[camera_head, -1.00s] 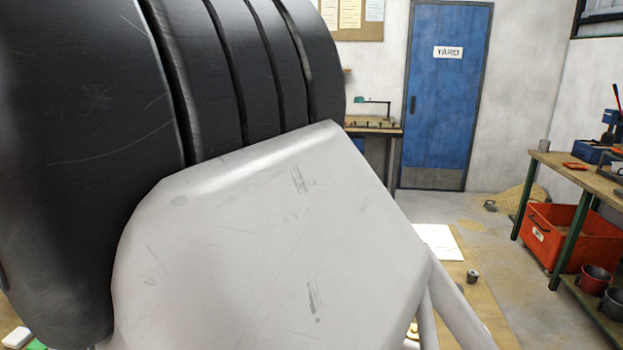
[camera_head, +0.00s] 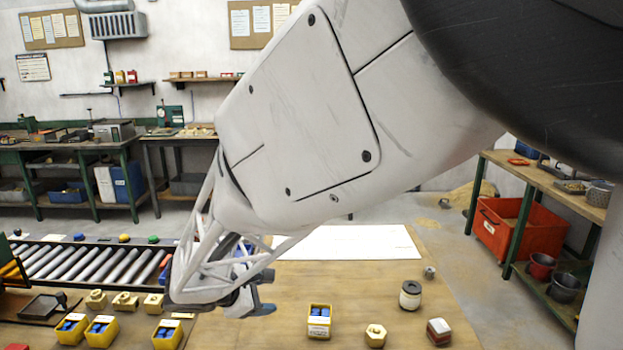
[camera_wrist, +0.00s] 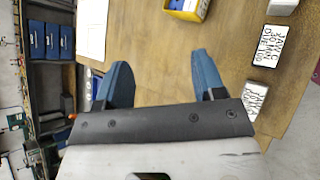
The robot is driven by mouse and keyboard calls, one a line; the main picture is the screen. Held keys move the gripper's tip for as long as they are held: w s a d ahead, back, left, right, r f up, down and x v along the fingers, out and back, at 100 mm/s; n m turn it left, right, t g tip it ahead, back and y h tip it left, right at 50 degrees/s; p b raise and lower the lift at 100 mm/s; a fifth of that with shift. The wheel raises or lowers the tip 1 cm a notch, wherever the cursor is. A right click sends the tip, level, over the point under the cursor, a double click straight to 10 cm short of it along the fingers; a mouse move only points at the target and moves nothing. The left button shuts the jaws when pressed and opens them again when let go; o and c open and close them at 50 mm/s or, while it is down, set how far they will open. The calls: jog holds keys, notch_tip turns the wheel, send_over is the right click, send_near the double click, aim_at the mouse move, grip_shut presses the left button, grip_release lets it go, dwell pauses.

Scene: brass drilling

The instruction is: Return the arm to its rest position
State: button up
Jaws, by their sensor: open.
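My gripper (camera_head: 262,303) hangs over the wooden table, near the left part of the white sheet, at the end of my white arm. In the wrist view its two blue fingers (camera_wrist: 165,72) are spread apart with nothing between them, only bare table behind. The gripper is open and empty. My arm covers much of the upper middle and right of the head view.
A white sheet (camera_head: 350,243) lies behind. A roller conveyor (camera_head: 90,262) is at left.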

jog(key=s+d+r+m+g+y, duration=0.25)
jog(key=s+d+m, duration=0.45)
jog(key=d, duration=0.6)
jog(key=s+d+r+m+g+y, duration=0.2)
jog(key=s+d+r+m+g, duration=0.15)
jog(key=s+d+m, duration=0.6)
jog(key=s+d+r+m+t+y, duration=0.1)
jog(key=s+d+m+y, duration=0.2)
jog(key=s+d, duration=0.3)
jog(key=shift+s+d+r, duration=0.4)
jog(key=shift+s, duration=0.6)
